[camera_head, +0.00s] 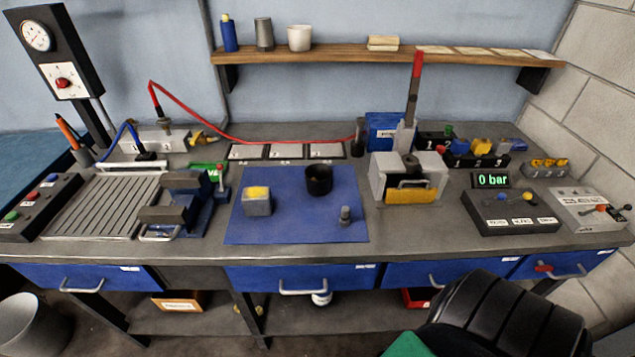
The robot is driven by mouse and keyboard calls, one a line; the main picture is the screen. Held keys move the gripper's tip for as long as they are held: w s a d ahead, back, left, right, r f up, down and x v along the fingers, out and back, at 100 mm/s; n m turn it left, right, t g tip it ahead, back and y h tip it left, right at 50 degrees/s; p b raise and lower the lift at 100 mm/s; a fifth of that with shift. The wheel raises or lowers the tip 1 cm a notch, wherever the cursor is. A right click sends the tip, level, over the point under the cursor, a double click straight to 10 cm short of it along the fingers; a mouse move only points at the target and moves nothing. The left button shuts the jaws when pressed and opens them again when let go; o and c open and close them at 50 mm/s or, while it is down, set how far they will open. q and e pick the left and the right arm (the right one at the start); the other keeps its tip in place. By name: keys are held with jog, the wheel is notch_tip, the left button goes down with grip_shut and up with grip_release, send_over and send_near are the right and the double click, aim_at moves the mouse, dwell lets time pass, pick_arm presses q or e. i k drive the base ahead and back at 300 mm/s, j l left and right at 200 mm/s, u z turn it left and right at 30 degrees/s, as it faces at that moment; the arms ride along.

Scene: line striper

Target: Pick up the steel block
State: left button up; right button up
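A small grey metal block (257,206) with a yellow patch on its top sits on the left part of the blue mat (290,228); it looks like the steel block. It rests upright, with nothing touching it. A black round cup (319,180) stands to its right on the mat. Neither of my grippers shows in the head view.
A blue and dark vise (180,204) and a small red-knobbed lever (220,178) stand left of the mat. A grey machine with a yellow front (411,191) stands to its right. A red hose (260,139) runs behind. The mat is clear in front of the block.

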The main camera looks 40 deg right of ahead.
aim_at(257, 200)
jog(key=k+l+z, duration=0.15)
jog(key=z, duration=0.25)
jog(key=l+z, duration=0.45)
jog(key=k+l+z, duration=0.1)
jog(key=l+z, duration=0.3)
jog(key=j, duration=0.1)
